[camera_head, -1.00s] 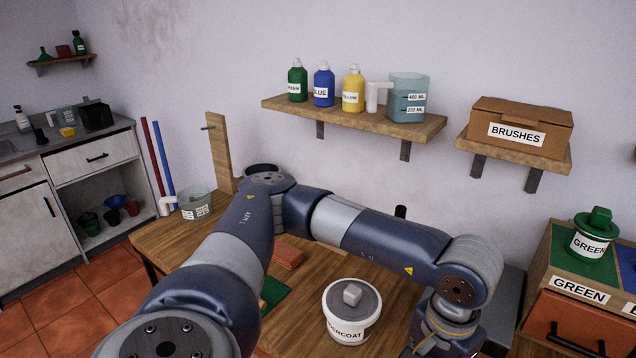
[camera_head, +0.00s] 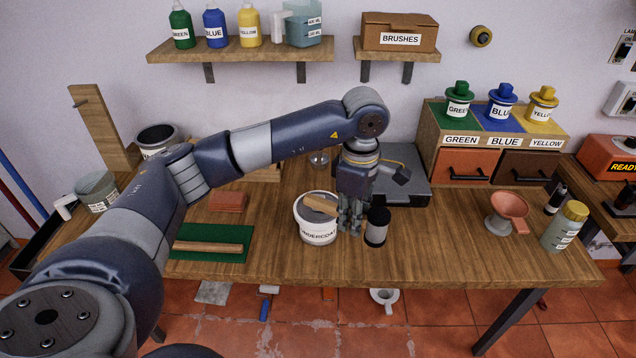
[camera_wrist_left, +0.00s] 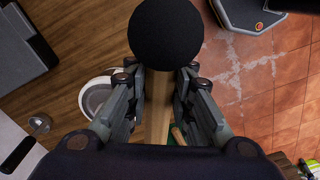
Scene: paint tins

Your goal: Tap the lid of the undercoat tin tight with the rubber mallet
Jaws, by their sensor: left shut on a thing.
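The white undercoat tin (camera_head: 317,233) stands upright on the wooden table, with a grey lid that is partly hidden. My left gripper (camera_head: 352,218) is just right of it, shut on the wooden handle (camera_head: 321,205) of the rubber mallet. The black mallet head (camera_head: 377,227) is right of the fingers, and the handle end crosses in front of the tin's top. In the left wrist view the round black head (camera_wrist_left: 166,34) is beyond the fingers and the handle (camera_wrist_left: 157,118) runs between them. The tin (camera_wrist_left: 95,97) is partly behind the left finger. My right gripper is not in view.
A grey platform (camera_head: 415,190) is behind right. The table's front middle is clear.

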